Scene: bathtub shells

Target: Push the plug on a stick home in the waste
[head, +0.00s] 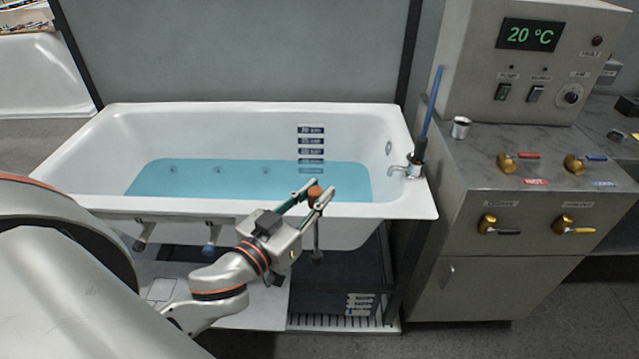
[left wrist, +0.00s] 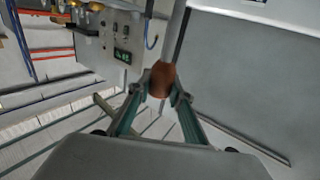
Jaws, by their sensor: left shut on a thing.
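My left gripper (head: 316,194) is shut on the brown grip (head: 314,192) of a thin grey stick (head: 316,228). In the head view the stick hangs down from the jaws, in front of the tub's near outer wall, with a dark plug (head: 317,257) at its lower end. In the left wrist view the gripper (left wrist: 160,90) closes on the brown grip (left wrist: 161,78), and the grey stick (left wrist: 178,28) runs on beyond it. The white bathtub (head: 80,163) holds blue water (head: 240,182). I cannot make out the waste in it. My right gripper is not in view.
A tap (head: 400,170) and a dark holder with a blue rod (head: 432,105) stand at the tub's right end. A metal cup (head: 460,128) sits on the grey cabinet (head: 500,285) with brass valves. A control box (head: 545,60) reads 20 °C. Depth labels (head: 311,142) mark the far wall.

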